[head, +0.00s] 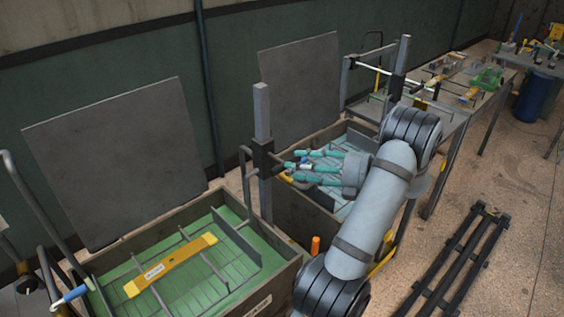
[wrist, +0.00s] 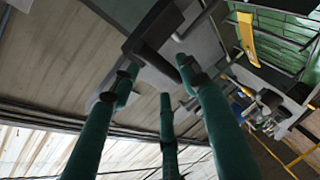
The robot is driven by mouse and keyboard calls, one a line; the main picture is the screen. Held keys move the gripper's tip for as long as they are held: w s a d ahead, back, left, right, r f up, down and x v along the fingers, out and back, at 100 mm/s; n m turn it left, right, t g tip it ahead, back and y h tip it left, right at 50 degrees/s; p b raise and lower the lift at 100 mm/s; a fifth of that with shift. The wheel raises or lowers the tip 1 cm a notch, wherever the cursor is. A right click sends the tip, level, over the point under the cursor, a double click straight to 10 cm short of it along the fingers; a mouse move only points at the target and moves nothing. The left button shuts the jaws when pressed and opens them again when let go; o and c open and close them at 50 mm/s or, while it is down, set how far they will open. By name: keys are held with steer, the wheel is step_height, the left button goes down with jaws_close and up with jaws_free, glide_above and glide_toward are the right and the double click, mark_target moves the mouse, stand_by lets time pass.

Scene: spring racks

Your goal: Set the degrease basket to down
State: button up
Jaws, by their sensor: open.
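A wire basket (head: 201,264) sits in the green-liquid tank (head: 262,276) at the lower left of the head view. A yellow labelled bar (head: 170,265) crosses it and also shows in the wrist view (wrist: 246,38). The label is too small to read. My gripper (head: 296,168) has teal fingers and is open, beside the black block (head: 263,159) on the grey post between two tanks. In the wrist view, a dark bar (wrist: 155,62) lies near my spread fingertips (wrist: 160,82); contact cannot be told. A small blue-and-white part (head: 305,160) shows among the fingers.
A second tank with pale liquid (head: 347,207) stands behind my gripper, partly hidden. Grey panels (head: 117,162) stand behind the tanks. A blue-gripped lever (head: 71,294) is at the lower left. A workbench (head: 470,85) is at the back right, and a dark rack (head: 455,265) lies on the floor.

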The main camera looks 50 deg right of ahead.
steer(key=p+x, duration=0.1)
steer(key=x, duration=0.4)
steer(key=shift+a, duration=0.1)
steer(key=c, duration=0.4)
steer(key=shift+f, duration=0.1)
steer(key=c, duration=0.7)
jaws_close()
